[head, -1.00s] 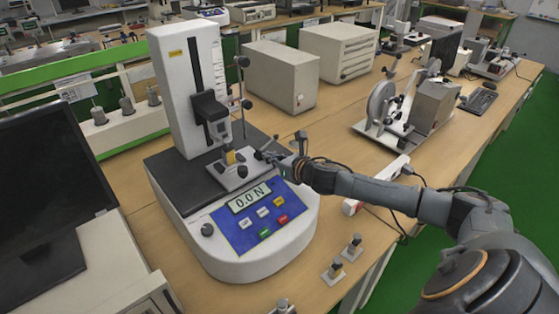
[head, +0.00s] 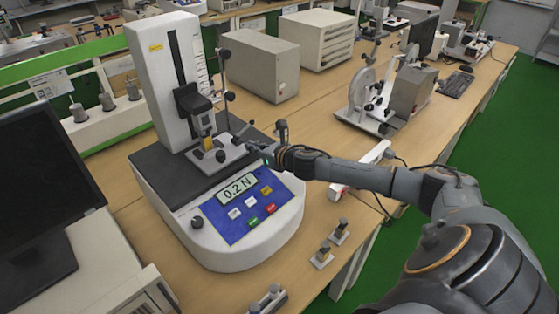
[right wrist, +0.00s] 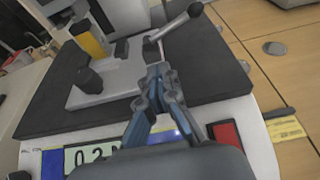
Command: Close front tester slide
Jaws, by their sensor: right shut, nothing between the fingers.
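The tester (head: 160,80) is a white column on a rounded base with a black top and a blue panel; its display (head: 237,188) reads 0.2 N. The front slide (head: 222,158) is a small light plate with knobs and a lever, on the black top below the column's head. In the right wrist view the slide (right wrist: 105,85) carries a yellow block, a black knob and a lever (right wrist: 175,28). My right gripper (head: 258,147) is at the slide's right front side; in the right wrist view its fingertips (right wrist: 157,72) are together beside the slide's edge, contact unclear. My left gripper is not visible.
A dark monitor (head: 40,190) stands at the left. Beige boxes (head: 262,68) and a pendulum device (head: 385,105) stand behind on the wooden bench. Small metal fixtures (head: 330,243) lie near the bench's front edge.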

